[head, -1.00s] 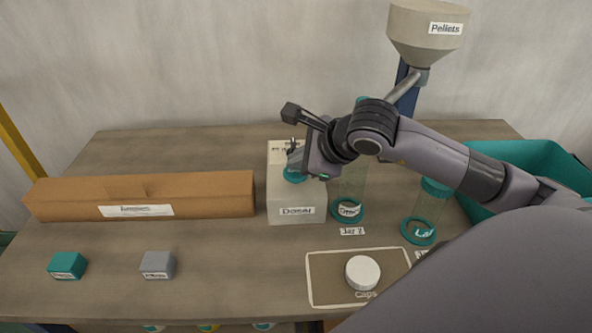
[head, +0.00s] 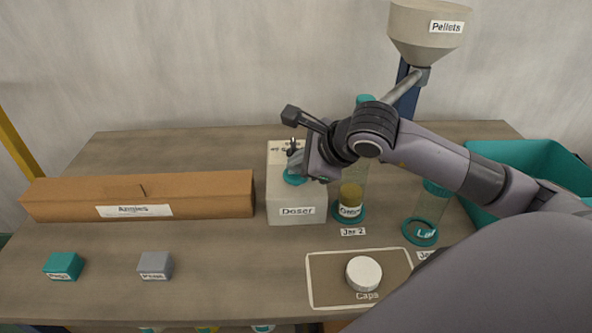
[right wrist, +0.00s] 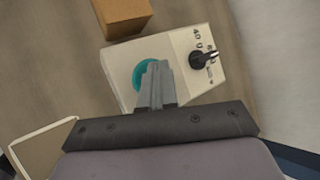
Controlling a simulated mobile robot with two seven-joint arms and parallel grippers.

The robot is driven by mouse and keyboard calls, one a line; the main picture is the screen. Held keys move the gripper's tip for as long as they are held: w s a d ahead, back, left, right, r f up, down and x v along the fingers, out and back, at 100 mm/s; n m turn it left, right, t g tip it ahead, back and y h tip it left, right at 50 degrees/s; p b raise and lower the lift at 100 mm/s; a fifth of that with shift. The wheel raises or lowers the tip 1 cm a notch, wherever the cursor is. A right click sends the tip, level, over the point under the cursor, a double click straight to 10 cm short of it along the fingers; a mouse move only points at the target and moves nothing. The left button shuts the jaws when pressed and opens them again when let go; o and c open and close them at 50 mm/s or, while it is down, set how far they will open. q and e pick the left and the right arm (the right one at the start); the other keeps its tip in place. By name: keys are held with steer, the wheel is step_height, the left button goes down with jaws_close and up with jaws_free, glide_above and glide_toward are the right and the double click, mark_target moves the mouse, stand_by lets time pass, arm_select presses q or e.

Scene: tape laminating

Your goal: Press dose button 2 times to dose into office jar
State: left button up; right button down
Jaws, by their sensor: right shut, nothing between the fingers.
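The doser (head: 297,213) is a pale box labelled "Doser" in the middle of the table, with a teal round dose button (head: 290,181) on top. My right gripper (head: 293,160) is shut and empty, with its fingertips over the button. The right wrist view shows the fingers covering part of the button (right wrist: 143,74); whether they touch it is hard to tell. A clear jar (head: 352,193) with a teal base stands right of the doser at the "Jar 2" mark, holding yellowish pellets low down. Its label is hard to read. My left gripper is out of view.
A second clear jar (head: 430,207), its label seeming to read "Lab", stands further right. A pellet hopper (head: 425,32) rises behind. A long brown box (head: 190,192) lies left. A white cap (head: 364,273) is on the caps mat. A teal bin (head: 525,157) is at right.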

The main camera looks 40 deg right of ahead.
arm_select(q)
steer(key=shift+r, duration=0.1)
arm_select(e)
steer(key=shift+r, duration=0.1)
arm_select(q)
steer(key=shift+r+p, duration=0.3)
steer(key=shift+p, duration=0.15)
arm_select(e)
steer(key=shift+r, duration=0.8)
